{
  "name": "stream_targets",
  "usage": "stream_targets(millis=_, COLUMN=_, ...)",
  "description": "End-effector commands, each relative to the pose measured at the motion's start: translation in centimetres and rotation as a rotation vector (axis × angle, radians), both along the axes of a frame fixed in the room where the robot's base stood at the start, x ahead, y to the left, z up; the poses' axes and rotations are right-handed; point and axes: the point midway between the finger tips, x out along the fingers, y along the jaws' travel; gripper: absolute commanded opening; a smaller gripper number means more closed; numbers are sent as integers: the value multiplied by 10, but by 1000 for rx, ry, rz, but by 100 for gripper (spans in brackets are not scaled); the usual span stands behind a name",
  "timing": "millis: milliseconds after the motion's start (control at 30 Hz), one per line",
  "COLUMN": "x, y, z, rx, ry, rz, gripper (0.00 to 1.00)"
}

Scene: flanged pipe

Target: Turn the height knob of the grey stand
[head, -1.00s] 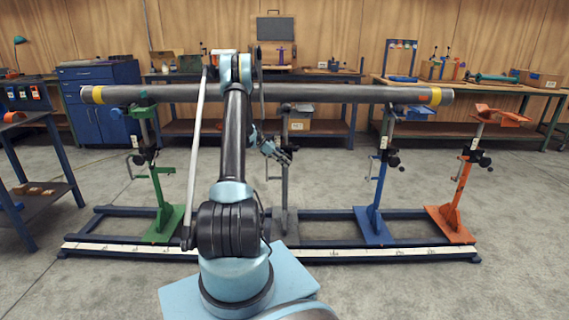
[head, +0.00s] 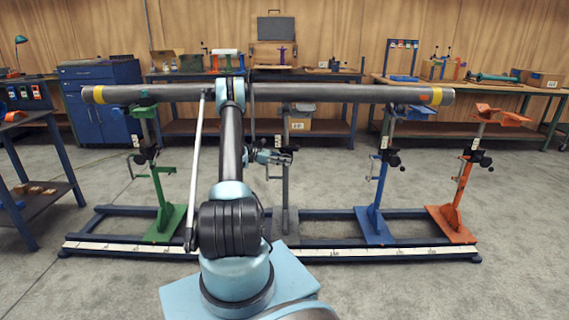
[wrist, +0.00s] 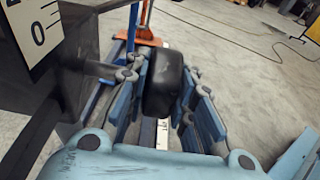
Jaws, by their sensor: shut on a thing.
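The grey stand (head: 286,190) stands upright near the middle of the floor frame, its head (head: 300,107) close below the pipe. I cannot tell if they touch. My gripper (head: 286,156) is at the stand's upper post, coming in from the left. In the wrist view, its padded fingers (wrist: 165,95) are shut around a black height knob (wrist: 163,80), one finger on each side. The knob's shaft runs left to the stand's dark body (wrist: 75,75). A white scale plate (wrist: 36,32) with a 0 shows at the upper left.
A long grey pipe (head: 330,93) with yellow bands lies across the green stand (head: 160,190) and the blue stand (head: 375,190). An orange stand (head: 458,195) stands at the right without the pipe. A dark blue floor frame (head: 320,215) carries the stands.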

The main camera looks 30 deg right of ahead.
Motion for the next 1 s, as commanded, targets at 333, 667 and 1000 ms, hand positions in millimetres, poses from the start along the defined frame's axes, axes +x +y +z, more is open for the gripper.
stream_targets(millis=333, x=1, y=1, z=-1, rx=2, ry=-1, rz=2, gripper=0)
stream_targets(millis=667, x=0, y=0, z=-1, rx=1, ry=0, rz=1, gripper=43)
stream_targets(millis=1000, x=13, y=20, z=4, rx=1, ry=1, rz=2, gripper=43)
